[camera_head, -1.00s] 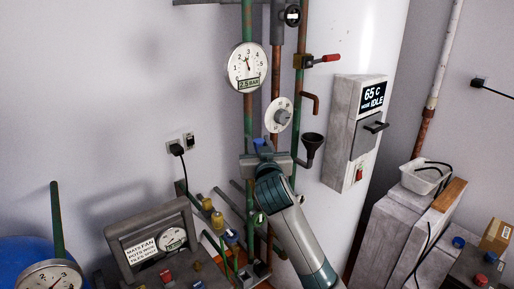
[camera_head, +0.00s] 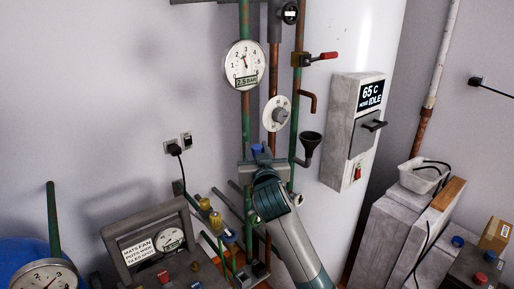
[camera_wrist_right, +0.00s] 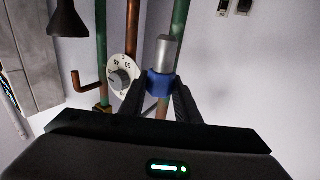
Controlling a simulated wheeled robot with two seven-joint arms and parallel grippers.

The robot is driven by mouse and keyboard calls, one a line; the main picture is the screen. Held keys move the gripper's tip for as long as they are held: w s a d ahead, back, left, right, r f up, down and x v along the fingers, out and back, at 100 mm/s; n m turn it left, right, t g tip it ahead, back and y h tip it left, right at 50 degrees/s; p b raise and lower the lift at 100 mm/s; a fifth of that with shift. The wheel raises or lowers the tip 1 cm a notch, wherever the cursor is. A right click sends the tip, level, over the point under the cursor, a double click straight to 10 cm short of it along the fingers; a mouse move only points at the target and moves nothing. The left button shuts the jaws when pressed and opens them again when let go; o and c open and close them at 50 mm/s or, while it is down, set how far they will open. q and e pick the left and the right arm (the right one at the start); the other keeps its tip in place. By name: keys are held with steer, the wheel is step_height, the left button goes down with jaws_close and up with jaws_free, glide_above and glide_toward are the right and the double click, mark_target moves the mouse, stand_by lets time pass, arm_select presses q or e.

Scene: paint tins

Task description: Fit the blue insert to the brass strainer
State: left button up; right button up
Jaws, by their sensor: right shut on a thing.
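My right gripper (camera_head: 259,157) is in front of the vertical pipes, low in the middle of the head view. It is shut on the blue insert (camera_head: 257,149), of which only a small blue bit shows there. In the right wrist view the blue insert (camera_wrist_right: 160,84) sits between the two dark fingers (camera_wrist_right: 160,98), with a silver cylinder pointing up from it. Two brass-coloured fittings (camera_head: 205,203) (camera_head: 215,219) stand at the lower left of the gripper, apart from it. I cannot tell which brass part is the strainer. My left gripper is not in view.
A pressure gauge (camera_head: 244,65), a white dial (camera_head: 276,114) and a dark funnel (camera_head: 310,141) are close around the gripper. A grey control box (camera_head: 352,130) is on the white tank at right. A framed panel (camera_head: 118,232) stands lower left.

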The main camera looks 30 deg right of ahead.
steer(key=shift+f+b, duration=0.8)
steer(key=shift+f, duration=0.8)
steer(key=shift+f, duration=2.7)
stand_by(2.2)
steer(key=o, duration=1)
steer(key=shift+c, duration=0.2)
steer(key=shift+s, duration=0.1)
steer(key=b+v, duration=0.1)
steer(key=v, duration=1.6)
steer(key=shift+s, duration=0.2)
